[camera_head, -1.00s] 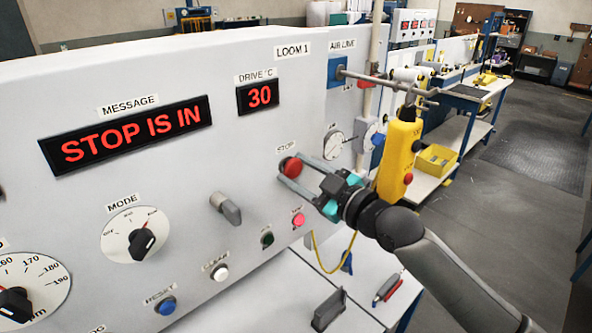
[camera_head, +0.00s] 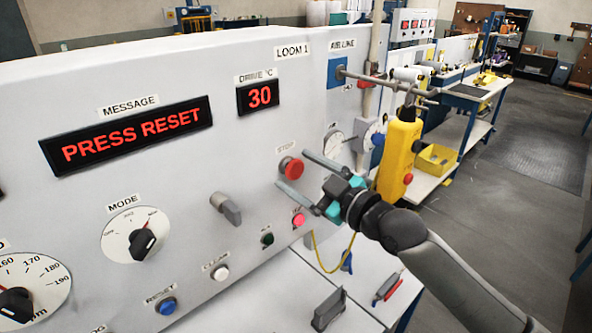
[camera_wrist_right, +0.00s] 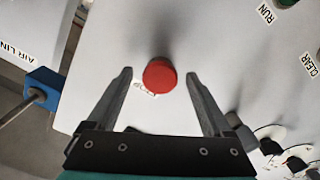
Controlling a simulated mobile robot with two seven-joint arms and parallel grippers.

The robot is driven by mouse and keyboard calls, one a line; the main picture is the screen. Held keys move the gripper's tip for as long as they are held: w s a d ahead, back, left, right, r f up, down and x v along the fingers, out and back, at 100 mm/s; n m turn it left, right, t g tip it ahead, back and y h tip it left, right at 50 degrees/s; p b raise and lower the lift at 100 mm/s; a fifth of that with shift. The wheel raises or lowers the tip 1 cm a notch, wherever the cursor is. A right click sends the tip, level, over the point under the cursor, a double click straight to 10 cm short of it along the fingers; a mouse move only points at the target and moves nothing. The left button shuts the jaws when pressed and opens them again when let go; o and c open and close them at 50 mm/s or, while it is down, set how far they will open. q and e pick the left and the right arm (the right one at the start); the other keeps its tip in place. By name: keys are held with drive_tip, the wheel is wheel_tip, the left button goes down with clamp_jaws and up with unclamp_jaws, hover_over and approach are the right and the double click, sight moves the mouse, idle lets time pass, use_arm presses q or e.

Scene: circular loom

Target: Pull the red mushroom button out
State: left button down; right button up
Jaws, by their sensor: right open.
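The red mushroom button (camera_head: 293,168) sits on the loom's white panel under the STOP label. My right gripper (camera_head: 292,172) is open, with its two fingers spread wide on either side of the button and clear of it. In the right wrist view the red button (camera_wrist_right: 159,75) lies between the two open fingertips (camera_wrist_right: 158,74), with a gap on both sides. The message display (camera_head: 133,136) reads PRESS RESET. My left gripper is not in view.
A blue reset button (camera_head: 167,306), a white clear button (camera_head: 221,273), a dark green button (camera_head: 267,239) and a lit pink-red button (camera_head: 299,219) line the lower panel. A yellow pendant (camera_head: 399,160) hangs close to the right of my gripper. A grey lever (camera_head: 226,208) juts out left of the button.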

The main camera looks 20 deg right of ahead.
drive_tip(key=p+v, duration=0.1)
drive_tip(key=v, duration=0.7)
drive_tip(key=shift+p, duration=0.35)
